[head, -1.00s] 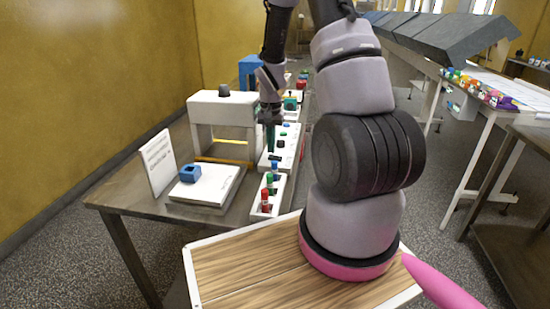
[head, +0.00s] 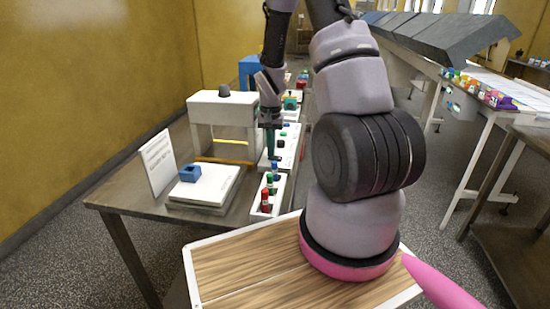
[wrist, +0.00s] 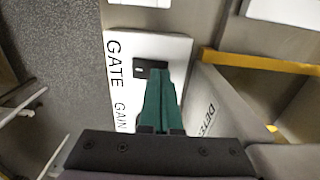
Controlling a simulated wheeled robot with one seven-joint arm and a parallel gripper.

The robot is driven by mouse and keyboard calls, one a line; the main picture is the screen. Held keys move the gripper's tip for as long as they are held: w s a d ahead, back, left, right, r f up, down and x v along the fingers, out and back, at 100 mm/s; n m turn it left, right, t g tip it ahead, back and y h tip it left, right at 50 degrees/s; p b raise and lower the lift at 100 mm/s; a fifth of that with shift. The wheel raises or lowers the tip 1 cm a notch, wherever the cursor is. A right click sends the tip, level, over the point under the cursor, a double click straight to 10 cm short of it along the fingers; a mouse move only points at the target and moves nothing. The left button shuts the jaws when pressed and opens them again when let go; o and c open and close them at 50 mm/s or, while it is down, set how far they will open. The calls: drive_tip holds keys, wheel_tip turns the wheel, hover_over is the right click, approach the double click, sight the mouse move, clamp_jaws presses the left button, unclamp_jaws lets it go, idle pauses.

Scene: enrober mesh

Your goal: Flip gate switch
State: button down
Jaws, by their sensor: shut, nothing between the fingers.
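In the wrist view a white panel (wrist: 180,50) carries the printed words GATE and GAIN. A small dark switch (wrist: 139,70) sits on it beside the word GATE. My gripper (wrist: 156,76) has green fingers, closed together and empty, with their tips right by the switch. I cannot tell whether they touch it, and the fingers hide part of the panel. In the head view my gripper (head: 271,156) points down over the near part of the white control panel (head: 291,150); the switch itself is too small to make out there.
A white bridge-shaped machine (head: 222,108) stands left of the gripper. A yellow bar (wrist: 255,62) lies right of the panel.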

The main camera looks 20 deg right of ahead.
drive_tip(key=shift+f, duration=0.2)
drive_tip(key=shift+r, duration=3.5)
drive_tip(key=s+a+r+n+t, duration=0.15)
drive_tip(key=s+r, duration=0.25)
drive_tip(key=r, duration=0.4)
drive_tip(key=s+a+r+t+y, duration=0.15)
drive_tip(key=s+r, duration=0.25)
drive_tip(key=r, duration=0.5)
drive_tip(key=s+a+r+t+h, duration=0.1)
drive_tip(key=s+a+r+t, duration=0.2)
drive_tip(key=r, duration=0.5)
drive_tip(key=s+a+r+n+t+y, duration=0.1)
drive_tip(key=s+a+r, duration=0.1)
drive_tip(key=s+r, duration=0.3)
drive_tip(key=s, duration=0.4)
drive_tip(key=shift+s+r, duration=0.3)
drive_tip(key=shift+s, duration=0.1)
drive_tip(key=shift+y, duration=0.25)
